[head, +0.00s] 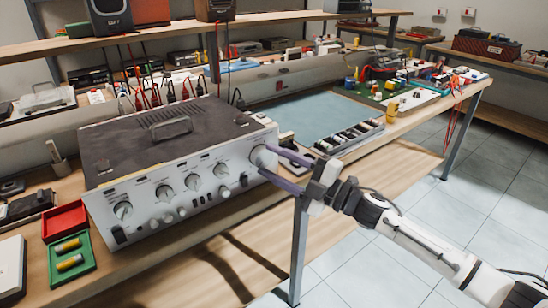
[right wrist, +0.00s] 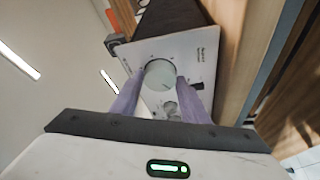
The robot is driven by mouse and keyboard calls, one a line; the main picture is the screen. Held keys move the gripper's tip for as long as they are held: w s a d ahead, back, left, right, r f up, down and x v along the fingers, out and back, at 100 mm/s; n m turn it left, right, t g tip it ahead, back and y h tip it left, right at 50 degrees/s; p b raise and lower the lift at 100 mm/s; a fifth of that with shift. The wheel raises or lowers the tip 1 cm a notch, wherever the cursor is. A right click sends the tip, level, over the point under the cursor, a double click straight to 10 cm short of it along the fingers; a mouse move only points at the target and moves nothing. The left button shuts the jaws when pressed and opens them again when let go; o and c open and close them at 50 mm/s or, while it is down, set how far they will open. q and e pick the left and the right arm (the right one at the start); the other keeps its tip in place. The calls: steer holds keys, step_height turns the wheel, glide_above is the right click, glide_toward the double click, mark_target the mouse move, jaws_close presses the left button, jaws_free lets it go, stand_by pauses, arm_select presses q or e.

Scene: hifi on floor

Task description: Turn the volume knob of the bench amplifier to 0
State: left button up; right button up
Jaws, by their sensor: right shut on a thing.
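The bench amplifier (head: 170,165) stands on the wooden bench, with a dark top and a silver front panel carrying several knobs. Its large round volume knob (head: 262,157) is at the right end of the panel. My right gripper (head: 266,163) reaches in from the right, its two purple fingers at the knob's sides, shut on it. In the right wrist view the pale knob (right wrist: 160,73) sits between the fingertips (right wrist: 160,84). A smaller knob (right wrist: 171,108) shows between the fingers, nearer the camera. The knob's pointer is hard to read. My left gripper is not in view.
A red and green tray (head: 70,243) with yellow cylinders lies left of the amplifier. A blue mat (head: 312,113) and a rack of small parts (head: 350,137) lie to its right. Cables (head: 165,92) hang behind it. The floor in front of the bench is clear.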

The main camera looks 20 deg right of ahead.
steer(key=shift+r+n+g+p, duration=0.15)
steer(key=shift+n+g+p, duration=0.25)
steer(key=shift+n+p, duration=0.45)
steer(key=shift+n, duration=0.35)
steer(key=o, duration=1.1)
steer(key=shift+c, duration=0.2)
steer(key=r+b+v, duration=0.1)
steer(key=v, duration=0.9)
steer(key=shift+s+f, duration=0.15)
steer(key=shift+f, duration=0.3)
steer(key=shift+f, duration=0.15)
